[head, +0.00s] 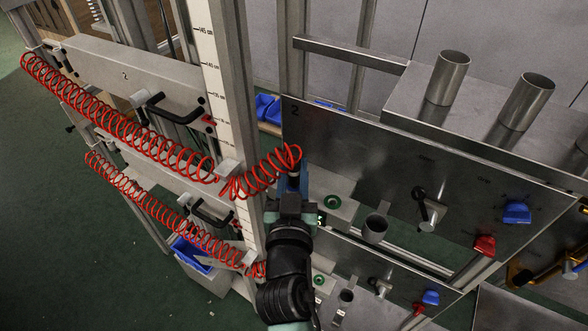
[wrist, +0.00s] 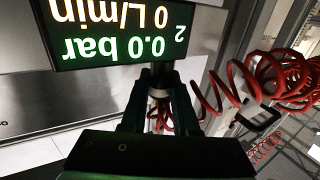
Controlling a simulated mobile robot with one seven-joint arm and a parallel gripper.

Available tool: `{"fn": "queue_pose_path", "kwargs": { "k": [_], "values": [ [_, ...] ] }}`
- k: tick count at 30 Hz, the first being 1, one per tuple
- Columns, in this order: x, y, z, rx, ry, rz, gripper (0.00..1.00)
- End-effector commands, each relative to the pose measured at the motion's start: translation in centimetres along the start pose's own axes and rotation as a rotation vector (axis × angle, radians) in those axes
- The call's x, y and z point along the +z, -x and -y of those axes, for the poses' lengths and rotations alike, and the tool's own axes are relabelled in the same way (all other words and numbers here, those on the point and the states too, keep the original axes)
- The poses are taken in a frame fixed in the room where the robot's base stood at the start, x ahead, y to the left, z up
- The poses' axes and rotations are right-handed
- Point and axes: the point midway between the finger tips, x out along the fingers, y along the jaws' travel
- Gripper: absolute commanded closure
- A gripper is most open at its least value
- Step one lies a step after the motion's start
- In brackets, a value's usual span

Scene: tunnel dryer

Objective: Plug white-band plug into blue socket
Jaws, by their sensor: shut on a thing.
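My gripper (head: 291,188) is in front of the left end of the steel panel marked 2 (head: 400,160). It is shut on a plug at the end of a red coiled hose (head: 262,172). In the wrist view my gripper (wrist: 160,78) has its two dark fingers on either side of the plug (wrist: 159,92), which shows a pale ring. The red hose (wrist: 225,85) loops away to the right there. A small bluish patch shows by the fingers in the head view; I cannot tell if it is the blue socket. The plug's tip is hidden.
A display (wrist: 120,30) reads 0.0 bar and 0 L/min, upside down, close above the fingers. A blue handle (head: 517,212) and a red handle (head: 483,246) sit on the panel's right. A post with a scale (head: 208,70) stands left of my gripper. A second red hose (head: 150,212) hangs lower.

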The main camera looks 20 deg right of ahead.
Motion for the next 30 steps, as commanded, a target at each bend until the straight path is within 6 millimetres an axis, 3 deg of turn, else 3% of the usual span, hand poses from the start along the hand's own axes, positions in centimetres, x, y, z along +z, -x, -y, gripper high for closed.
{"fn": "queue_pose_path", "kwargs": {
  "k": [4,5,10,22,30],
  "values": [
    [0.7,0.0,0.0,0.001,0.0,0.004,1.0],
    [0.5,0.0,0.0,0.001,0.0,0.004,0.66],
    [0.4,0.0,0.0,0.001,0.0,0.004,0.37],
    [0.6,0.6,0.0,0.0,0.0,0.004,0.37],
    [1.0,4.6,0.0,0.0,0.0,0.005,0.37]
  ]
}}
